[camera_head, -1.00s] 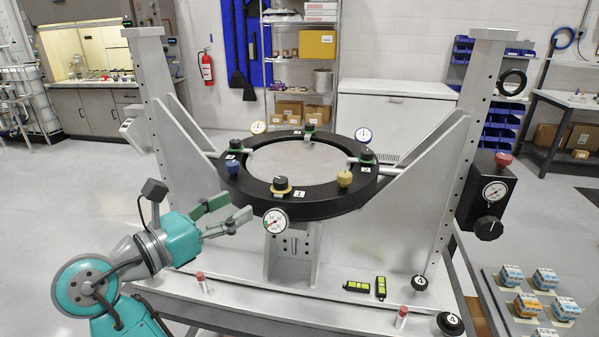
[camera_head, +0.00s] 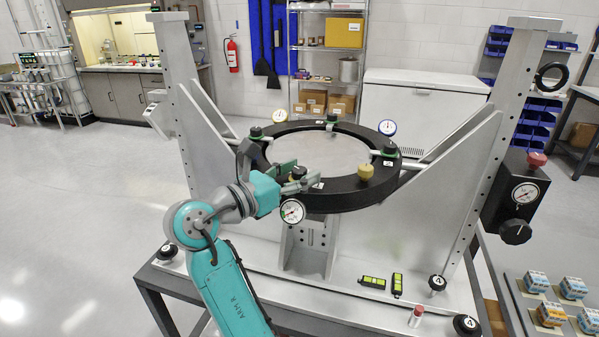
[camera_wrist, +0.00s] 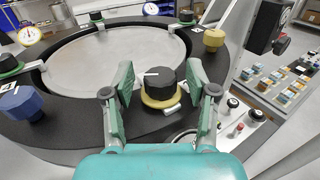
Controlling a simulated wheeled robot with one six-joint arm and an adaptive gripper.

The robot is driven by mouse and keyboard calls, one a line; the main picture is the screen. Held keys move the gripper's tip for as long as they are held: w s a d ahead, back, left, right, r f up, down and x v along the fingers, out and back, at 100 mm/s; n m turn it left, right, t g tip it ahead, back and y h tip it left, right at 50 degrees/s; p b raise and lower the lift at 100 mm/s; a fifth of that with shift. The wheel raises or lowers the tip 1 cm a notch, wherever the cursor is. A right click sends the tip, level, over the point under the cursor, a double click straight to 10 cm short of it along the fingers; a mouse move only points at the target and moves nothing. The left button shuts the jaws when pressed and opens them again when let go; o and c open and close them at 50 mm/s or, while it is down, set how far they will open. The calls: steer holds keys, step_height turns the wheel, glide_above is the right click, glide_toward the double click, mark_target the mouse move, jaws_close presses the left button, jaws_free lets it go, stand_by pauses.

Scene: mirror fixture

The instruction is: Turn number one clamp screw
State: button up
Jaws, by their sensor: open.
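The number one clamp screw is a black knob (camera_wrist: 160,84) with a white mark on top and a yellow base, on the front of the black ring (camera_wrist: 75,125). My gripper (camera_wrist: 160,79) is open, with one green finger on each side of the knob; whether either touches it I cannot tell. In the head view, my gripper (camera_head: 297,178) reaches the ring's front left and partly hides the knob (camera_head: 299,171). A white label with a 1 (camera_head: 318,185) lies beside it. The round mirror plate (camera_head: 322,152) sits within the ring.
A yellow knob (camera_head: 366,172) is to the right on the ring, and a blue knob (camera_wrist: 24,104) to the left. Green-based clamps (camera_head: 389,150) sit around the ring. A dial gauge (camera_head: 292,211) is just below my gripper. Upright frame posts (camera_head: 184,110) flank the ring.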

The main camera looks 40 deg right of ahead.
steer(key=shift+d, duration=0.15)
jaws_close()
steer(key=shift+t, duration=0.3)
steer(key=n+t+y, duration=0.1)
steer(key=n+t, duration=0.2)
steer(key=t, duration=0.1)
steer(key=n+t+y, duration=0.1)
steer(key=n+t, duration=0.1)
steer(key=t, duration=0.2)
steer(key=shift+s+n+y, duration=0.1)
steer(key=shift+n+y, duration=0.3)
steer(key=shift+n+t+y, duration=2.2)
steer(key=shift+t+y, duration=0.1)
steer(key=shift+t, duration=0.2)
steer(key=shift+n+y, duration=0.3)
steer(key=shift+y, duration=0.1)
